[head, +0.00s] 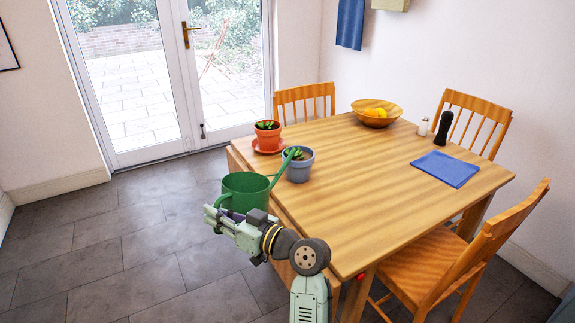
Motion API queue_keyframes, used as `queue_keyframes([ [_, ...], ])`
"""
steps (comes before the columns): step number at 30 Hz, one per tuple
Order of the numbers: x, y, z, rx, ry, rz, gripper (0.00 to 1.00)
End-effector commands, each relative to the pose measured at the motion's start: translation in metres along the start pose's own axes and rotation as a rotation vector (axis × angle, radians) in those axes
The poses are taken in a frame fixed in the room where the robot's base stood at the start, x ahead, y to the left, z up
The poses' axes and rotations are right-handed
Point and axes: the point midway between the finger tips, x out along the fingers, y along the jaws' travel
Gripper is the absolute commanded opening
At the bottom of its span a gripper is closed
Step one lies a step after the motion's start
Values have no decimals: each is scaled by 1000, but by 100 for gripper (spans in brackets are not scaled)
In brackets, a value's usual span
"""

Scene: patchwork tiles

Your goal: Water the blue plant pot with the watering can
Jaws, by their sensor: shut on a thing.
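A green watering can (245,187) is held by my gripper (216,217) at the table's left edge. My gripper is shut on the can, though its fingertips are partly hidden against it. The can's spout points up and right and its tip is at the blue plant pot (299,170). The blue-grey pot holds a small green plant (296,154) and stands on the wooden table (350,220). The spout overlaps the pot's left rim in the view; I cannot tell whether they touch. No water is visible.
A terracotta pot (267,139) on a saucer stands just behind the blue pot. Chairs (462,255) surround the table. The middle of the tabletop is clear.

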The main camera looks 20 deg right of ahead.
Motion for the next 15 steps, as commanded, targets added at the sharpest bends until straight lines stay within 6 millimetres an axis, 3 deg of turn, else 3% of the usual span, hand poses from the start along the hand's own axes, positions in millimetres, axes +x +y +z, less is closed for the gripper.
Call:
queue_keyframes([
  [15, -1, -2, -9, 18, 4, 0, 0],
])
